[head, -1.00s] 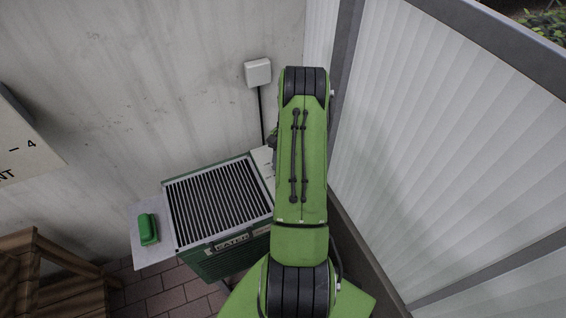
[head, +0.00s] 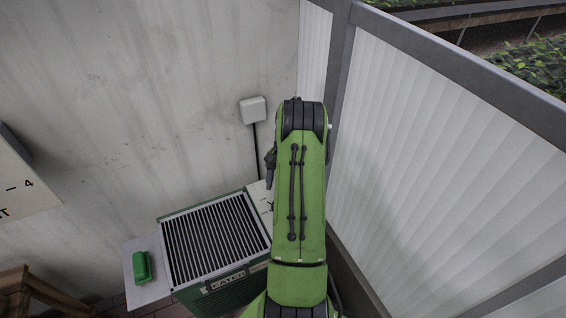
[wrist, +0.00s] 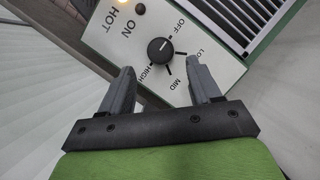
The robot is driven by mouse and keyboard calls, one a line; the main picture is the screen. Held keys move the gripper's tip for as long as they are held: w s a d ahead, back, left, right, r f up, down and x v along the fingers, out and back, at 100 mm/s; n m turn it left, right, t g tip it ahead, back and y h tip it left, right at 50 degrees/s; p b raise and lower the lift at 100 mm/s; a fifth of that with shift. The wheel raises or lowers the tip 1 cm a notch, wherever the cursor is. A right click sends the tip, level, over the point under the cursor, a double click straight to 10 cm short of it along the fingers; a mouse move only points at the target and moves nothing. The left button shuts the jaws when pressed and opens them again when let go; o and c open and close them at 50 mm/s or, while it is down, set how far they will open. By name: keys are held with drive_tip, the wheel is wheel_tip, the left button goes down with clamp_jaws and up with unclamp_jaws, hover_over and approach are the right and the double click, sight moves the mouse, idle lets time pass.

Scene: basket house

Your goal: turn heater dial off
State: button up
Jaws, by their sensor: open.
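The heater (head: 213,240) is a green box with a slatted top grille, standing against the wall left of my arm in the head view. In the wrist view its white control panel (wrist: 185,22) carries a round black dial (wrist: 160,50) with a white pointer mark. Labels OFF, LOW, MID and HIGH ring the dial. The pointer's exact setting is hard to read. My gripper (wrist: 162,80) is open, its two grey fingers apart. The dial lies just beyond the fingertips, between them in the picture, with no visible contact. In the head view my arm hides the dial.
A small round light (wrist: 140,8) sits near the ON and HOT labels. A green object (head: 141,267) rests on the heater's left side shelf (head: 150,293). A white wall box (head: 253,110) has a cable running down. A translucent panel fence (head: 430,150) stands close on the right.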

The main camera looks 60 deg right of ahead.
drive_tip(key=p+v, duration=0.2)
drive_tip(key=v, duration=0.8)
drive_tip(key=shift+r, duration=0.2)
drive_tip(key=shift+d, duration=0.1)
drive_tip(key=w+a+r+n+t+h+p, duration=0.1)
drive_tip(key=w+a+r+n+h, duration=0.15)
drive_tip(key=a+r, duration=0.7)
drive_tip(key=w+a+r+n+h, duration=0.1)
drive_tip(key=w+a+r+n, duration=0.25)
drive_tip(key=a+r, duration=0.55)
drive_tip(key=s+a+r+n+t+h, duration=0.1)
drive_tip(key=s+a+r+n+t, duration=0.2)
drive_tip(key=a, duration=0.6)
drive_tip(key=s+a+n+t+p, duration=0.1)
drive_tip(key=s+a+n+t, duration=0.1)
drive_tip(key=s+a+n, duration=0.4)
drive_tip(key=s+a, duration=0.4)
drive_tip(key=s, duration=0.3)
drive_tip(key=shift+s+f+t+p, duration=0.3)
drive_tip(key=shift+t+p, duration=0.05)
drive_tip(key=shift+t, duration=0.05)
